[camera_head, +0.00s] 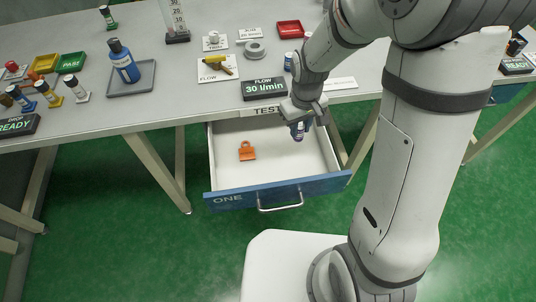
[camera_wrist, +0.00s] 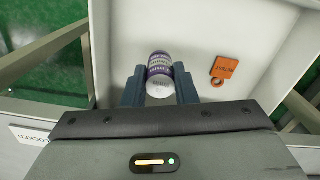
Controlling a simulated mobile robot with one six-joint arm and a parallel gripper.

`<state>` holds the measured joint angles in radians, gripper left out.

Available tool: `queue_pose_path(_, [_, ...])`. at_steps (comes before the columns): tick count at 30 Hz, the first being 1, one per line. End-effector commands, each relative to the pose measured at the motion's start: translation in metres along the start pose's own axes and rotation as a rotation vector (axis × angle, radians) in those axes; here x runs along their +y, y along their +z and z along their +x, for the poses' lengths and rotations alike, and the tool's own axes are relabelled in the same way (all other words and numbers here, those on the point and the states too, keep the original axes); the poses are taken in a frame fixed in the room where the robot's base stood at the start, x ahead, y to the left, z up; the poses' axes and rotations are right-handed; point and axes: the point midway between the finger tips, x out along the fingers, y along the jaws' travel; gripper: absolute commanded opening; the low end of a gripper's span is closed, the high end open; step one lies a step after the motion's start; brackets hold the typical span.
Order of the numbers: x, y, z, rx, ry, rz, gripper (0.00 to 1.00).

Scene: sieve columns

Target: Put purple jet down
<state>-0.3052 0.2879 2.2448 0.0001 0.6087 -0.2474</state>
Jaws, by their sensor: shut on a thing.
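The purple jet (camera_wrist: 159,64) is a small cylinder with a purple and white banded side and a pale end. In the wrist view it sits between the two fingers of my gripper (camera_wrist: 160,84), which is shut on it. In the head view the jet (camera_head: 298,132) hangs below my gripper (camera_head: 302,118), over the right part of the open drawer (camera_head: 280,192). The drawer has a blue front marked ONE and a white inside. I cannot tell whether the jet touches the drawer floor.
An orange lock-shaped tag (camera_head: 247,152) lies in the drawer left of the jet. The rest of the drawer floor is clear.

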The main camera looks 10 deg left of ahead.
Motion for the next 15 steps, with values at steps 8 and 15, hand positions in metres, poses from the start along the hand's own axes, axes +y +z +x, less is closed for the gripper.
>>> queue_pose_path(8, [-0.011, 0.005, 0.032, -0.005, -0.001, -0.047, 0.02])
queue_pose_path(15, [-0.010, 0.004, 0.066, -0.003, -0.001, -0.045, 0.02])
